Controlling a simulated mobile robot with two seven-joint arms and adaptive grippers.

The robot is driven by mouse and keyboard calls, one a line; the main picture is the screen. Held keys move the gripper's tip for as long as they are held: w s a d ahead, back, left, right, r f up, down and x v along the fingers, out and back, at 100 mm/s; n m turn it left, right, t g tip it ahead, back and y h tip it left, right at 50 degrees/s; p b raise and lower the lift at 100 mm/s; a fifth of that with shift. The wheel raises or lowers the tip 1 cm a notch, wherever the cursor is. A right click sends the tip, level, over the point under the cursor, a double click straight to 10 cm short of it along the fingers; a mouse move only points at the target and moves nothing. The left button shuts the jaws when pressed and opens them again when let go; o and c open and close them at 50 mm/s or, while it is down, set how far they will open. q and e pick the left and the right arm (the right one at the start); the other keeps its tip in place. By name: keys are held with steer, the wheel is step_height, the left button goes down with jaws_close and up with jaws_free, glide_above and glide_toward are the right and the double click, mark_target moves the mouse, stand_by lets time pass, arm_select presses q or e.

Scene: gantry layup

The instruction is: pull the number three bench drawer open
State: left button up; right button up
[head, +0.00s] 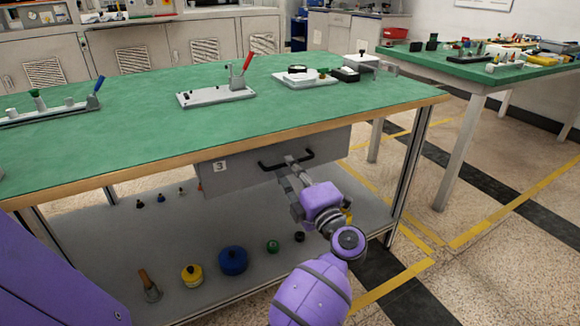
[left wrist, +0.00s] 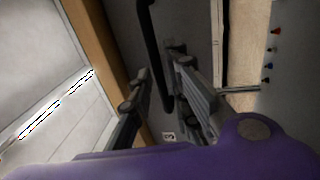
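The number three drawer (head: 235,172) is a grey drawer under the green-topped bench, with a small "3" plate (head: 219,166). Its front sits just below the bench's wooden edge, and I see no clear gap. Its black bar handle (head: 305,156) also shows in the left wrist view (left wrist: 152,40). My left gripper (head: 290,162) is at the handle. In the left wrist view its fingers (left wrist: 160,68) stand apart on either side of the bar, with some space showing beside it. The contact is hard to see. My right gripper is not in view.
The bench top (head: 140,140) holds fixtures, including a red-levered one (head: 215,95). On the lower shelf (head: 205,240) stand a blue pot (head: 233,260), a yellow pot (head: 192,275) and small pieces. A bench leg (head: 411,175) is to the right. Another green table (head: 450,68) stands farther right, with open floor between.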

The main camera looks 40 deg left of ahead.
arm_select(q)
steer(key=shift+x, duration=1.05)
steer(key=shift+c, duration=0.4)
jaws_close()
